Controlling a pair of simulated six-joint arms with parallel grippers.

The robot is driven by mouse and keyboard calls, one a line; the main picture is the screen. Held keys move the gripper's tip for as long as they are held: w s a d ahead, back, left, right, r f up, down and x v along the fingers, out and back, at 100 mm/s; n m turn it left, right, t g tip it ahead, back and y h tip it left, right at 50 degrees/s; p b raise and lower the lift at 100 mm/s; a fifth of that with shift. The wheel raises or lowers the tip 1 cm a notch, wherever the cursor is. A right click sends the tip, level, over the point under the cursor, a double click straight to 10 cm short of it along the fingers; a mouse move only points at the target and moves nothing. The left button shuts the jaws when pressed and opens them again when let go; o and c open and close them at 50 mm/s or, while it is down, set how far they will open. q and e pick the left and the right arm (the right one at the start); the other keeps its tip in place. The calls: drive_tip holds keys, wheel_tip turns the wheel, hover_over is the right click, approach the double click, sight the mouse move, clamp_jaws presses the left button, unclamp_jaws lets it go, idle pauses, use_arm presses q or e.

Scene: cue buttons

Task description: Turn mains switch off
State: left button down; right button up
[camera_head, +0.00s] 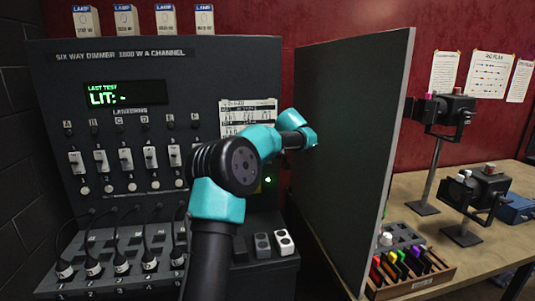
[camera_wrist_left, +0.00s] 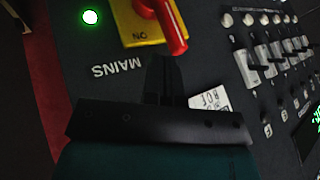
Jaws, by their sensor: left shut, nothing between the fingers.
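The mains switch has a red handle (camera_wrist_left: 172,27) on a yellow plate (camera_wrist_left: 132,22), seen at the top of the left wrist view. The handle's end lies beside the "ON" mark, which appears upside down. A green light (camera_wrist_left: 90,17) glows beside the plate; it also shows in the head view (camera_head: 268,180). The "MAINS" label (camera_wrist_left: 116,71) is on the dark panel. My left gripper (camera_wrist_left: 164,62) is shut and empty, its fingertips just short of the handle in the picture; contact cannot be told. In the head view my arm hides the gripper and most of the switch.
The dimmer panel (camera_head: 200,73) has rows of sliders and knobs, with plugged cables below. A small display (camera_head: 124,94) reads "LIT: -". A tall dark partition (camera_head: 348,140) stands close right of my arm.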

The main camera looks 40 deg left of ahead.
use_arm(q)
drive_tip(key=shift+x, duration=1.95)
